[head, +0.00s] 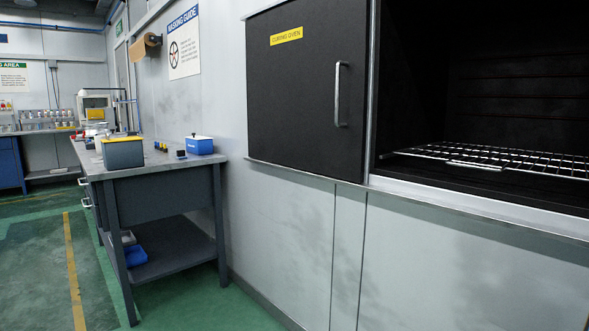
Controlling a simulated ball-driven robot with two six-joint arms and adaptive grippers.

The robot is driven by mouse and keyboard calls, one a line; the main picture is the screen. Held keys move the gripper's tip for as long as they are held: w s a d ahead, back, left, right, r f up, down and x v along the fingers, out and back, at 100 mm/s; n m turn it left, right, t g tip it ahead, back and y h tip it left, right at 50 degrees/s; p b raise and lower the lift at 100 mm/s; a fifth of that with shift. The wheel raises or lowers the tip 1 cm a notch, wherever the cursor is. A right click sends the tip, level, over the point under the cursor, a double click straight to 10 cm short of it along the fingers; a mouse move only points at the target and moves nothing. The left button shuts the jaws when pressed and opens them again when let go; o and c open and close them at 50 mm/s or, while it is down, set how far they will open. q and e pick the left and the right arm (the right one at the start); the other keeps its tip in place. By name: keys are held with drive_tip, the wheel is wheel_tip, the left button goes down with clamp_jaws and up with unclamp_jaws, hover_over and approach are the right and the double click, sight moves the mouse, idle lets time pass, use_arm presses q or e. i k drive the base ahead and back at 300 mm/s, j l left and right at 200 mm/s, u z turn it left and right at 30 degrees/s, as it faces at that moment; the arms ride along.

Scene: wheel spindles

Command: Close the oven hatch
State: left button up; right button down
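The oven hatch (303,110) is a flat black panel with a yellow "CURING OVEN" label (286,36) and an upright silver handle (340,94) near its right edge. It stands to the left of the oven opening (480,90), flush along the wall. The opening is uncovered in this view, showing a dark interior and a wire rack (490,158). The opening's right side lies outside the picture. Neither of my grippers is in view.
A grey workbench (160,165) stands left of the oven against the wall, bearing a grey bin with a yellow top (122,153) and a blue-and-white box (199,145). A metal ledge (480,208) runs under the opening. Green floor (40,260) is clear at left.

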sight(307, 64)
drive_tip(key=i+j+z, duration=0.15)
drive_tip(key=i+j, duration=0.2)
drive_tip(key=i+j+z, duration=0.15)
drive_tip(key=i+j, duration=0.15)
drive_tip(key=j, duration=0.25)
drive_tip(key=i+j+z, duration=0.15)
drive_tip(key=i+j, duration=0.15)
drive_tip(key=j, duration=0.15)
